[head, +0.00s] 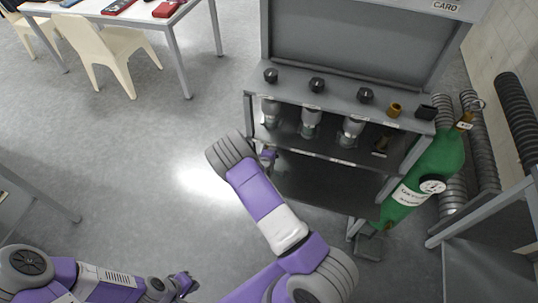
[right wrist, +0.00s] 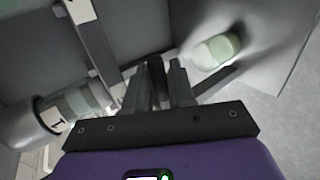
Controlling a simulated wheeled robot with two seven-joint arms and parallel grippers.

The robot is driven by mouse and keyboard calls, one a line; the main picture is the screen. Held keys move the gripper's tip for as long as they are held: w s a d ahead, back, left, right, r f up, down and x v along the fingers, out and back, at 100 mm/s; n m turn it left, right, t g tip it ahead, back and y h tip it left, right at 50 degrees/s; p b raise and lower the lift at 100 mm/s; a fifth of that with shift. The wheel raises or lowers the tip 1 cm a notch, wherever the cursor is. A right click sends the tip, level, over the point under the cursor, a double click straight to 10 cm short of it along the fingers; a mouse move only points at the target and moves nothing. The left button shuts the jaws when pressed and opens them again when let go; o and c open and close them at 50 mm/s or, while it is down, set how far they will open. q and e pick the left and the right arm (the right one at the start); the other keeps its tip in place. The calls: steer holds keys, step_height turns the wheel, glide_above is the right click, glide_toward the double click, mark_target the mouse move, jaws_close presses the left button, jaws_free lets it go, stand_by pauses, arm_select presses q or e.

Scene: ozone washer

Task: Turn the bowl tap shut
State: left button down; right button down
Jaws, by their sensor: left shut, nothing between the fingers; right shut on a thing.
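Three grey-topped bowls hang under the cabinet's front ledge in the head view: the left one (head: 271,112), the middle one (head: 311,123) and the right one (head: 350,131). My right gripper (head: 267,158) is just below the left bowl, mostly hidden by its own wrist. In the right wrist view its fingers (right wrist: 160,82) are shut on a small dark piece (right wrist: 155,68), which may be the bowl tap; its shape and turn cannot be told. My left gripper (head: 184,284) is shut and empty, low at the left.
The grey cabinet (head: 330,88) has several knobs on its ledge. A green gas cylinder (head: 425,177) with a gauge stands at its right, near dark coiled hoses (head: 518,117). A white table and chair (head: 100,47) stand far left.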

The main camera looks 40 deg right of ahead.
steer(key=shift+d, duration=0.1)
steer(key=c, duration=1.1)
jaws_free()
steer(key=shift+s+r, duration=0.1)
steer(key=p+v, duration=0.1)
steer(key=v, duration=0.6)
steer(key=shift+a, duration=0.2)
steer(key=shift+s+r, duration=0.1)
